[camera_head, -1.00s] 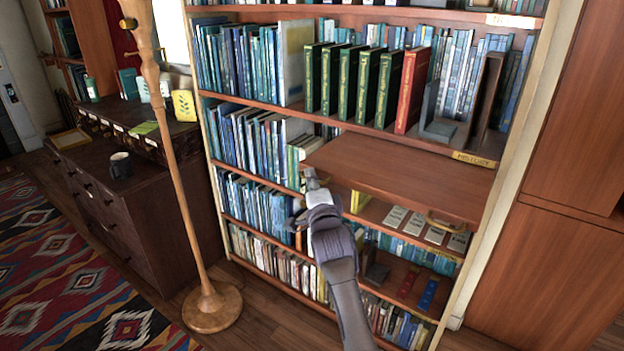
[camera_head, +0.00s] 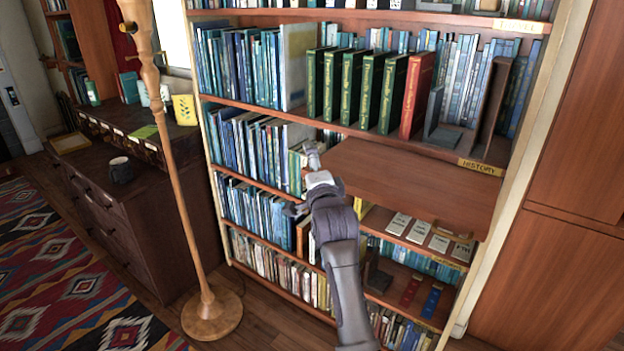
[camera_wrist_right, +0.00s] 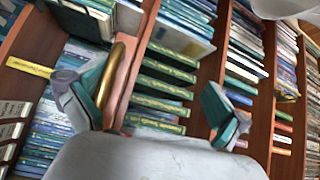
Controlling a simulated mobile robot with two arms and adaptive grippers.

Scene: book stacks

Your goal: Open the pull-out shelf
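The pull-out shelf (camera_head: 410,185) is a brown board jutting out of the bookcase below the row of green books. A brass handle (camera_head: 450,234) shows near its right front corner in the head view. My right gripper (camera_head: 303,182) overlaps the board's left end, one finger above the other. In the right wrist view my gripper (camera_wrist_right: 155,105) is open, its two fingers wide apart. A brass bar (camera_wrist_right: 116,75) that looks like a handle runs along a brown edge (camera_wrist_right: 124,88) beside the left finger, which partly covers it. Contact cannot be told. My left gripper is out of view.
Green books (camera_head: 350,88), a red book (camera_head: 416,95) and a bookend (camera_head: 433,115) stand on the shelf above. White cards (camera_head: 418,232) lie below the board. A floor lamp pole (camera_head: 180,180) and dark cabinet (camera_head: 130,205) stand left. Floor with a rug (camera_head: 80,290) is free there.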

